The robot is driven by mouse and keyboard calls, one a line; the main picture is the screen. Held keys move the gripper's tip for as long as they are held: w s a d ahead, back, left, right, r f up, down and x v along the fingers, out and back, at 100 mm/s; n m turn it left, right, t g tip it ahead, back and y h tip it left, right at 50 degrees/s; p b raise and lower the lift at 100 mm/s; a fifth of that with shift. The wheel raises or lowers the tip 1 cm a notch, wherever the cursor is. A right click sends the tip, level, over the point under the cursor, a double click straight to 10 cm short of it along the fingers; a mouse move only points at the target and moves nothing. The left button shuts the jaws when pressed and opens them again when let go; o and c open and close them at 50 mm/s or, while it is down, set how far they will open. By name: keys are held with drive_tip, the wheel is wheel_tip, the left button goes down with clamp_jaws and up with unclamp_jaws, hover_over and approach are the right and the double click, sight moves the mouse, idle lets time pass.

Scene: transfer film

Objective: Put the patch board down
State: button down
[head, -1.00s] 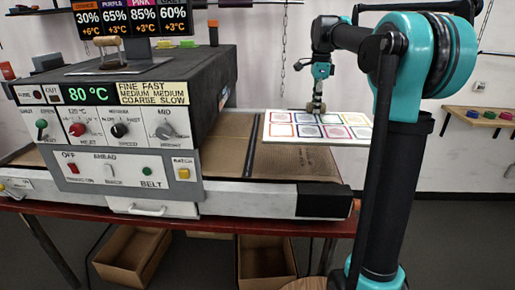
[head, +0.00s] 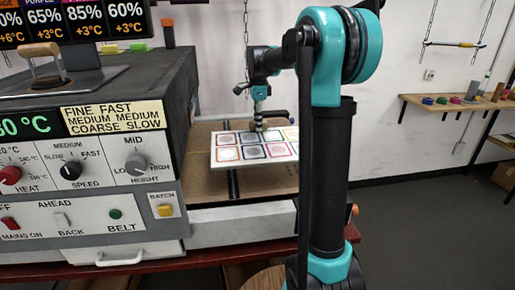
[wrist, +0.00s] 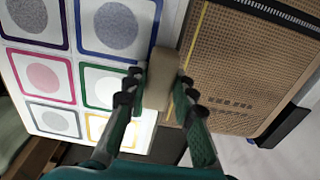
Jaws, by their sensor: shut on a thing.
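The patch board (head: 228,154) is a white panel with several coloured square frames, each around a round patch. In the head view it lies roughly level over the brown mesh belt (head: 205,183); I cannot tell whether it touches the belt. My gripper (head: 258,122) is at the board's far side. In the wrist view my gripper (wrist: 160,85) is shut on a beige block at the edge of the patch board (wrist: 75,60). The belt (wrist: 250,60) shows beside the board there. The board's underside is hidden.
The dryer (head: 90,150) with dials and switches stands left of the board, with its opening facing the belt. A grey end rail (head: 240,222) edges the belt in front. A wall shelf (head: 450,103) with small coloured items is at the right. The floor at the lower right is clear.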

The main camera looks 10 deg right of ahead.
wheel_tip(320, 180, down, 10)
drive_tip(key=shift+f, duration=0.25)
drive_tip(key=c, duration=1.3)
unclamp_jaws()
drive_tip(key=shift+o, duration=0.2)
wheel_tip(320, 180, up, 12)
drive_tip(key=shift+r, duration=0.1)
